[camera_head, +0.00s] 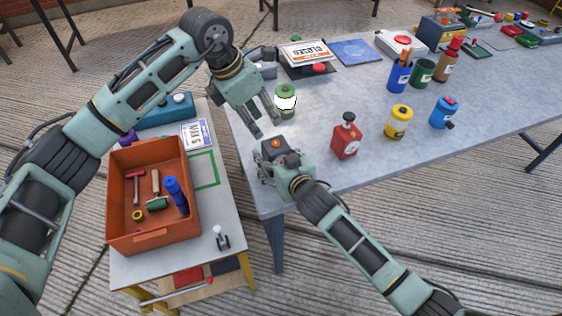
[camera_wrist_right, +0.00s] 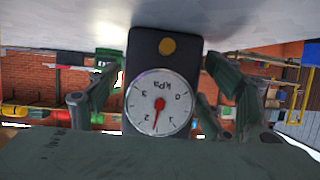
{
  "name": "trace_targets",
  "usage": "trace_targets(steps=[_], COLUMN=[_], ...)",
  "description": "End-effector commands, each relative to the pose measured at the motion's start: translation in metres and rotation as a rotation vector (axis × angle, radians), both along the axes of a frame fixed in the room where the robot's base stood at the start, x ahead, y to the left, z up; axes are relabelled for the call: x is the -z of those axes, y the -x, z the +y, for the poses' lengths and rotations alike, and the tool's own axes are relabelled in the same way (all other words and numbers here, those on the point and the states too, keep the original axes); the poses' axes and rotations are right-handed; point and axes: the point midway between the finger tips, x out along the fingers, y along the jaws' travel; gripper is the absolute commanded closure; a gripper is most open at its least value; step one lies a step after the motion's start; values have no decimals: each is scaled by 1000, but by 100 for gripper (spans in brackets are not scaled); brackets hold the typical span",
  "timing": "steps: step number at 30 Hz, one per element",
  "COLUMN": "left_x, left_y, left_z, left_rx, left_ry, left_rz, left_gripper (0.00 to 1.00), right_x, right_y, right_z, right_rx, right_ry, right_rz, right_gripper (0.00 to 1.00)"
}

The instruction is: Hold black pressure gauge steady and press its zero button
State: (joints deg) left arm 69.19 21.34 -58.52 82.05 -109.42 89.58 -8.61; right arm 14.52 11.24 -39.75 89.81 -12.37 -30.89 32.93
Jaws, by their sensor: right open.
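The black pressure gauge (camera_head: 284,155) stands near the left front corner of the grey table, with an orange button (camera_head: 276,143) on top. In the right wrist view the gauge (camera_wrist_right: 143,55) shows upside down, with a white kPa dial (camera_wrist_right: 172,92), red needle and yellow-orange button (camera_wrist_right: 167,46). My right gripper (camera_wrist_right: 160,100) is open, its fingers either side of the gauge with gaps visible; it also shows low in the head view (camera_head: 268,168). My left gripper (camera_head: 267,128) is open and empty, pointing down just above and behind the gauge.
A green-lidded jar (camera_head: 285,108) stands close behind my left fingers. A red bottle (camera_head: 346,141), yellow can (camera_head: 398,123) and blue can (camera_head: 444,113) stand to the right. An orange tool crate (camera_head: 152,238) sits on the lower side table. Bare tabletop lies between the jar and bottles.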

Motion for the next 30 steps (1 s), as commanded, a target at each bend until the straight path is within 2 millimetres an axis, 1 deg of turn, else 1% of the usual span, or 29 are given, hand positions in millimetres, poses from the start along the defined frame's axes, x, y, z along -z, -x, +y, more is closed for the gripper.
trace_targets(steps=[3,11,30], left_x=[0,0,0], left_y=[0,0,0], left_z=[0,0,0], left_rx=[0,0,0], left_ry=[0,0,0], left_rz=[0,0,0], left_gripper=[69,69,69], right_x=[2,2,2], right_y=[-4,-5,-4], right_z=[2,2,2], right_rx=[0,-1,-1], right_ry=[1,0,0], right_rz=[0,-1,0], right_gripper=[27,27,82])
